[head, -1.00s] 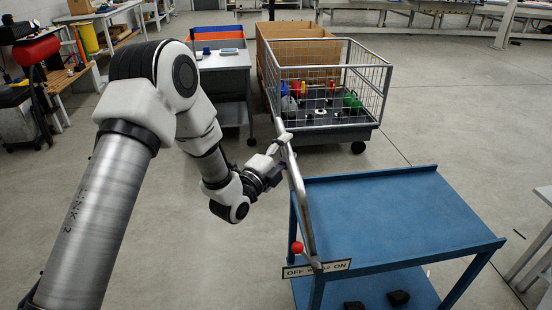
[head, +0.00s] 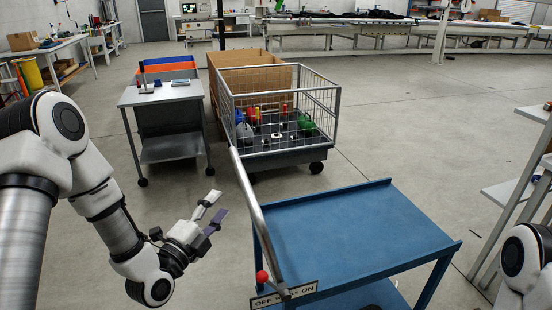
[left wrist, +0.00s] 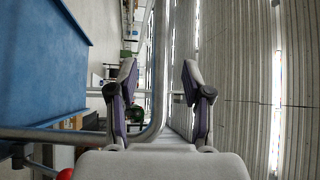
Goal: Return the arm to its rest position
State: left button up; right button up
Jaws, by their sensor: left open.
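My left gripper (head: 213,214) is open and empty in the head view, left of the blue cart (head: 355,228). It is apart from the cart's grey bar handle (head: 250,200). In the left wrist view, the two fingers of my left gripper (left wrist: 165,95) stand apart, with the grey bar (left wrist: 158,70) showing beyond them and nothing held. My right arm shows only in part at the lower right edge of the head view; its gripper is out of frame.
A red knob (head: 262,277) and an OFF/ON plate (head: 285,295) sit at the cart's near left corner. A wire-sided bin (head: 333,110) of coloured items stands behind. A grey table (head: 160,95) stands at the back left. Floor between is clear.

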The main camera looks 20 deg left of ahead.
pick_arm(q)
jog(key=s+d+f+n+g+p, duration=0.1)
jog(key=s+d+f+g+p, duration=0.4)
jog(key=f, duration=0.3)
jog(key=s+d+f+n+g+p, duration=0.1)
jog(key=s+d+f+g+p, duration=0.15)
jog(key=s+f+g, duration=0.5)
jog(key=s+a+f+n+g+y, duration=0.1)
jog(key=s+f+n+g, duration=0.2)
jog(key=s+n, duration=0.5)
jog(key=s+a+f+n+g+y+p, duration=0.1)
jog(key=s+a+f+n+g+y, duration=0.1)
jog(key=s+f+n+g, duration=0.2)
jog(key=s+f+n, duration=0.2)
jog(key=s+n, duration=0.2)
jog(key=s, duration=0.1)
jog(key=shift+a+f+n, duration=0.2)
jog(key=shift+f+n, duration=0.05)
jog(key=shift+n, duration=0.15)
